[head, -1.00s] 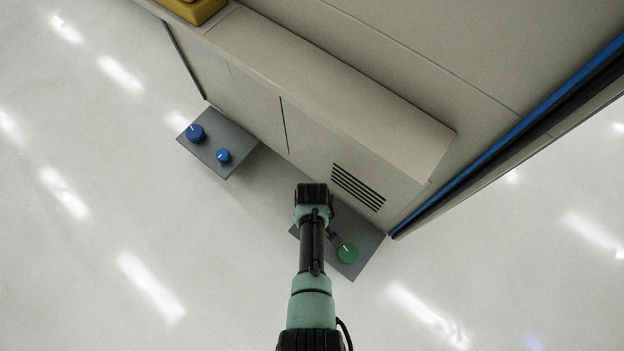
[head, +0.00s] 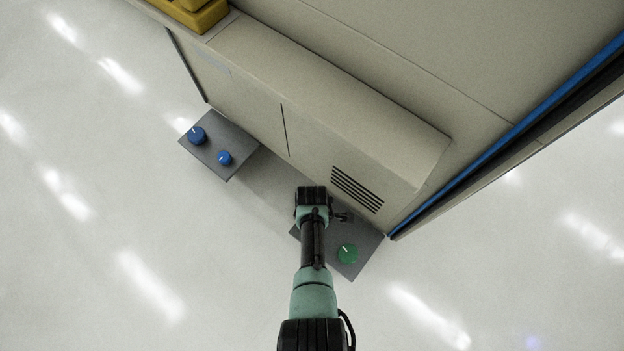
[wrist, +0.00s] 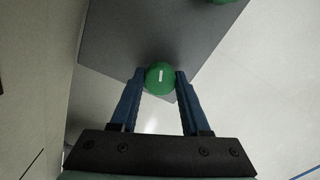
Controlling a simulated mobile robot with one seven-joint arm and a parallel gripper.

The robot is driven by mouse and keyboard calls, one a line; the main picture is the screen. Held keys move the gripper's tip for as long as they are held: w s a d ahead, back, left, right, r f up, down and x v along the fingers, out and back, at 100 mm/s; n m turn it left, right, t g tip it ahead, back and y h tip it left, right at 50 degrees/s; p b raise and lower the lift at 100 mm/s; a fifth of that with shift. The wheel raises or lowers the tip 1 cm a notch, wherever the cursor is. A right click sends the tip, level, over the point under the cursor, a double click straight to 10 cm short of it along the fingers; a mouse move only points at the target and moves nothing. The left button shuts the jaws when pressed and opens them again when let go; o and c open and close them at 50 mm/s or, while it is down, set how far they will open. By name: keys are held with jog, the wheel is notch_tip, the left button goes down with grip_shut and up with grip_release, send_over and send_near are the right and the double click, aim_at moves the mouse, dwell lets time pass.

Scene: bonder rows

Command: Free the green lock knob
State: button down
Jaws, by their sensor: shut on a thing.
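A round green knob (wrist: 160,79) with a white pointer line sits between my gripper's two blue fingers in the wrist view. My gripper (wrist: 160,73) is shut on it, one finger on each side; the pointer runs nearly upright in that view. A second green knob (wrist: 221,1) is cut off at the top edge. In the head view one green knob (head: 347,254) with a white line shows on the dark grey plate (head: 364,241). My gripper (head: 343,217) is above and behind it there, near the machine, and the held knob is hidden.
The beige machine (head: 300,70) rises just behind the plate, with a slotted vent (head: 357,189) close to my gripper. A second grey plate to the left carries a dark blue knob (head: 197,135) and a lighter blue knob (head: 224,158). The pale floor around is clear.

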dwell(0.4)
jog(key=shift+c, duration=1.9)
grip_release()
notch_tip(320, 180, up, 13)
jog(key=p, duration=0.9)
jog(key=shift+p, duration=0.4)
jog(key=shift+f, duration=0.1)
